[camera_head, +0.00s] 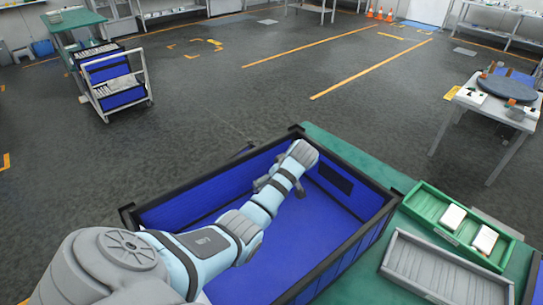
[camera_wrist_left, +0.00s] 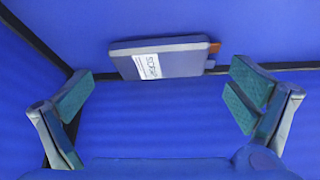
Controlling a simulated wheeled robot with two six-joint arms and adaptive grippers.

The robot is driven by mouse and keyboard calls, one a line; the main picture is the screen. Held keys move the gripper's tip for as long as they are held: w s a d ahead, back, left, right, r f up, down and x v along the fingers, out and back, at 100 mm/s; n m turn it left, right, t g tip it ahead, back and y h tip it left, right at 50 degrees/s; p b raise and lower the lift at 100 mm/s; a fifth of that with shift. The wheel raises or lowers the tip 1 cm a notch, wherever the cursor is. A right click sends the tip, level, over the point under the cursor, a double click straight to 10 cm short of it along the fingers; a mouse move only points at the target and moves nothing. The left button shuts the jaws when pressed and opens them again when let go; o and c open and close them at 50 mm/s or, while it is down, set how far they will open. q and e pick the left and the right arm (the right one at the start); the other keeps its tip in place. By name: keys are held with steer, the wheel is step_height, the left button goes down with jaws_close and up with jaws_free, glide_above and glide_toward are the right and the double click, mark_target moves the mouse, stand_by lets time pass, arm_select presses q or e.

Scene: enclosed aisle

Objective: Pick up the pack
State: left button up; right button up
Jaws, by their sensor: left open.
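The pack (camera_wrist_left: 165,60) is a flat grey and dark blue box with a white printed label and a small orange-brown part at its right end. It shows in the left wrist view inside the blue bin (camera_wrist_left: 200,130), beside a dark edge strip. In the head view I cannot make it out in the bin (camera_head: 182,203). My left gripper reaches down into the bin (camera_head: 268,186). In the left wrist view its green-padded fingers (camera_wrist_left: 160,94) are spread wide and empty, and the pack lies beyond the gap between them. My right gripper is not in view.
The bin's black rim surrounds my left arm. To the right are a green tray (camera_head: 438,209) with white boxes and a grey tray (camera_head: 440,271) on a green surface. A cart (camera_head: 122,85) and a table (camera_head: 490,112) stand farther off. Open floor lies beyond the bin.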

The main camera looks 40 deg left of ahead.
arm_select(q)
steer(key=shift+w+a+f, duration=0.3)
steer(key=shift+f, duration=0.3)
steer(key=shift+w+a+f, duration=0.25)
steer(key=shift+a+f, duration=0.05)
steer(key=shift+f, duration=0.25)
steer(key=shift+a, duration=0.1)
steer(key=shift+s+r, duration=0.1)
steer(key=shift+s, duration=0.1)
steer(key=shift+c, duration=0.4)
steer(key=shift+s+r, duration=0.15)
steer(key=shift+s, duration=0.1)
steer(key=c, duration=1)
steer(key=shift+w, duration=0.1)
steer(key=c, duration=0.4)
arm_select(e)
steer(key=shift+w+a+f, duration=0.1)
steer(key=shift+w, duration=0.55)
